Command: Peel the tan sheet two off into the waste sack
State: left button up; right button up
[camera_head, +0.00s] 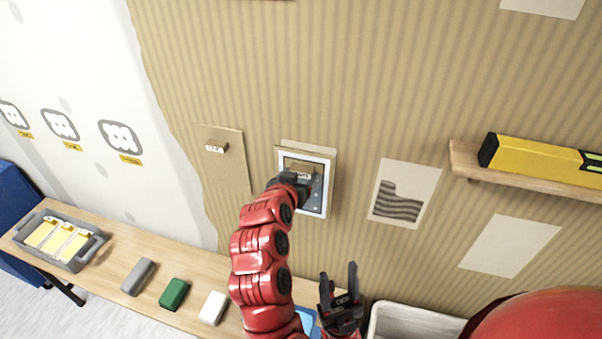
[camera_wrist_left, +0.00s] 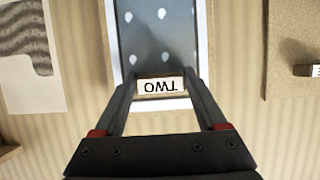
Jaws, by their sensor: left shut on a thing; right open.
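My left gripper (camera_head: 300,181) is shut on a small tab marked TWO (camera_wrist_left: 160,87), in front of the wall. Around the tab is a white-framed grey panel (camera_head: 318,188) with pale dots, and its dots also show in the left wrist view (camera_wrist_left: 150,30). A small tan piece (camera_head: 297,164) shows just above the tab; how much tan sheet hangs from the tab I cannot tell. My right gripper (camera_head: 339,282) is open and empty, below the panel. No waste sack is clearly identifiable; a white open bin (camera_head: 392,313) stands at the lower right.
Another tan sheet (camera_head: 228,178) with a tab hangs left of the panel. A wooden shelf (camera_head: 463,160) holds a yellow level (camera_head: 535,160) at right. The bench (camera_head: 115,285) carries a grey tray (camera_head: 38,259) and several blocks. A dark blue object (camera_head: 15,200) stands at far left.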

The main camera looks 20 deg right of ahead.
pick_arm(q)
jog(key=shift+s+a, duration=0.55)
jog(key=shift+s, duration=0.25)
jog(key=shift+s, duration=0.1)
jog(key=s+a+p, duration=0.1)
jog(key=s+a, duration=0.3)
jog(key=s, duration=0.1)
jog(key=shift+s, duration=0.3)
jog(key=shift+f, duration=0.1)
dwell(0.8)
